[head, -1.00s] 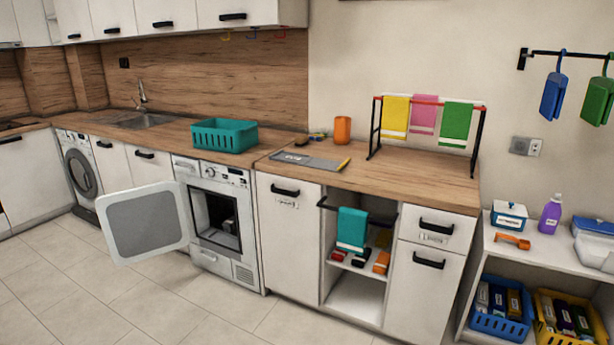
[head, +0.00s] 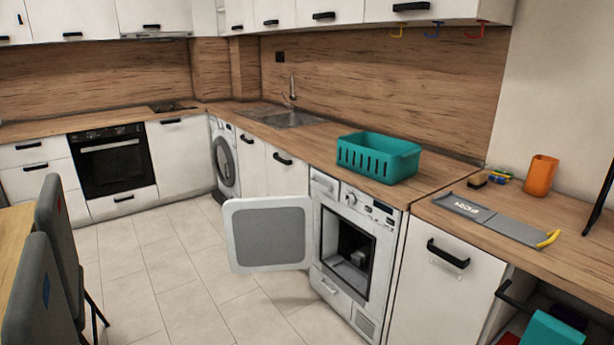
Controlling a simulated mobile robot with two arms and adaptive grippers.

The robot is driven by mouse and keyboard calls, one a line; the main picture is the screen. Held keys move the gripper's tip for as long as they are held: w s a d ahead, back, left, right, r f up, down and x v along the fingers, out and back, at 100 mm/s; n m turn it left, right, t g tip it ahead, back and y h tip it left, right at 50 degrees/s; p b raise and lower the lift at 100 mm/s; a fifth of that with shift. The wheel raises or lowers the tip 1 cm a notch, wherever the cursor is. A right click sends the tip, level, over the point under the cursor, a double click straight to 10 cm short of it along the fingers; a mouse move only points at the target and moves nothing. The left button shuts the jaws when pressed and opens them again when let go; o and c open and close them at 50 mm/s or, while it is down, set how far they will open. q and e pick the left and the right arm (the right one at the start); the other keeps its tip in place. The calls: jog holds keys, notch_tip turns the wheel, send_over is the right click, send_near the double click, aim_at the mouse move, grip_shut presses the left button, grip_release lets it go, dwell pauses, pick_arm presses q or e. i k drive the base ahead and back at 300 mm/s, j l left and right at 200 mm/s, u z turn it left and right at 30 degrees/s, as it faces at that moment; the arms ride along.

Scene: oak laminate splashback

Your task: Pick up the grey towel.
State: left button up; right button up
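No towel is plainly recognizable as grey in the head view. A small grey shape (head: 358,258) lies inside the open front-loading machine (head: 325,282); I cannot tell if it is a towel. A flat grey piece (head: 508,228) with white lettering and a yellow end lies on the right counter; it looks more like a mat or board than a towel. Neither of my grippers is in view.
The machine's door (head: 268,235) stands wide open to the left over the floor. A teal basket (head: 378,158) and an orange cup (head: 540,175) stand on the counter. Grey chairs (head: 60,245) and a table edge stand at the left. The tiled floor (head: 190,290) between is clear.

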aim_at(362, 256)
jog(key=i+u, duration=0.2)
jog(key=i, duration=0.3)
jog(key=i+u, duration=0.2)
jog(key=i, duration=0.3)
jog(key=i+l+u, duration=0.15)
jog(key=i, duration=0.35)
jog(key=i+l+u, duration=0.2)
jog(key=i, duration=0.25)
jog(key=i+j+z, duration=0.25)
jog(key=i, duration=0.25)
jog(key=i+j+z, duration=0.3)
jog(key=i+j, duration=0.15)
jog(key=i, duration=0.05)
